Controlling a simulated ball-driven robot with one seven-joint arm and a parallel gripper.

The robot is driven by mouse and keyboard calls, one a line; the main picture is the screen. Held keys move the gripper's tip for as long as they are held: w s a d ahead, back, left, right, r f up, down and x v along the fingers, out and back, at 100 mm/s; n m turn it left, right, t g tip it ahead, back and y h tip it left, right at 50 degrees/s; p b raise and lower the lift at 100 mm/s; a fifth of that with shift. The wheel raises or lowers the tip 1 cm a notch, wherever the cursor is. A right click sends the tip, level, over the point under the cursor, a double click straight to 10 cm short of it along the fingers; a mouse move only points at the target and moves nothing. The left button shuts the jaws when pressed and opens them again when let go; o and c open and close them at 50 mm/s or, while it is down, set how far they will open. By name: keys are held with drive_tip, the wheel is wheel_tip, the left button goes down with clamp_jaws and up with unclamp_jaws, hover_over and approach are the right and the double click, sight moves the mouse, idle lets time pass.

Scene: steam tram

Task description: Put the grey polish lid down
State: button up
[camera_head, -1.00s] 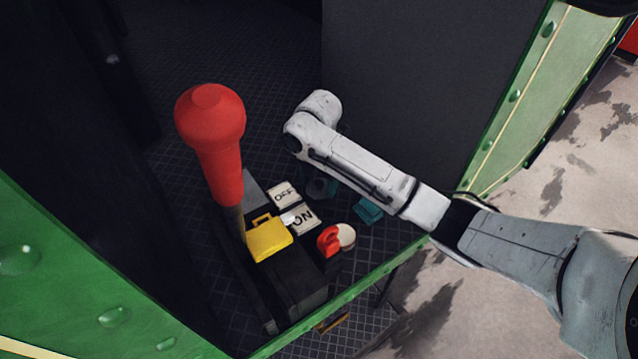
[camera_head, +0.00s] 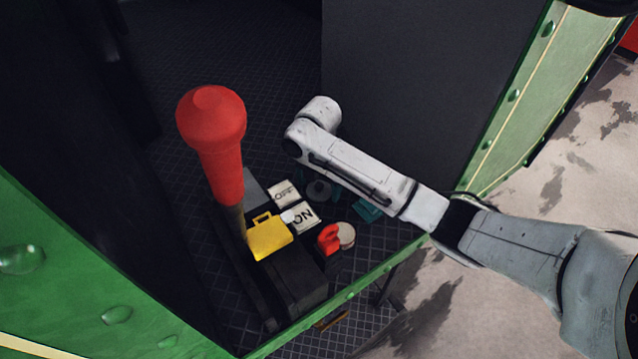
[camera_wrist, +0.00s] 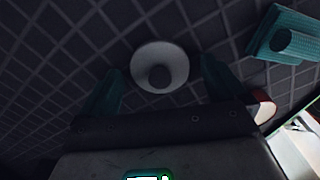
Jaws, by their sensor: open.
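The grey polish lid (camera_wrist: 176,62) is a round disc with a darker round knob. It shows between my gripper's two teal fingers in the wrist view, with gaps on both sides, over the dark tiled floor. In the head view the lid (camera_head: 319,190) lies low beside the ON and OFF plates, partly hidden under my arm. My gripper (camera_wrist: 161,68) is open around the lid; in the head view its teal fingers (camera_head: 322,184) are mostly covered by my wrist. I cannot tell exactly how the lid rests.
A teal block (camera_head: 368,208) with a round knob lies to the right of the lid. A cream round piece (camera_head: 346,235) sits beside a red handle (camera_head: 328,238). A tall red-handled lever (camera_head: 212,140) and yellow block (camera_head: 269,238) stand left. A green riveted edge (camera_head: 350,292) runs in front.

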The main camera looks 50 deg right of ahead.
sight(319, 185)
wheel_tip(319, 185, up, 12)
drive_tip(key=shift+r+p, duration=0.15)
drive_tip(key=shift+p, duration=0.25)
idle(0.7)
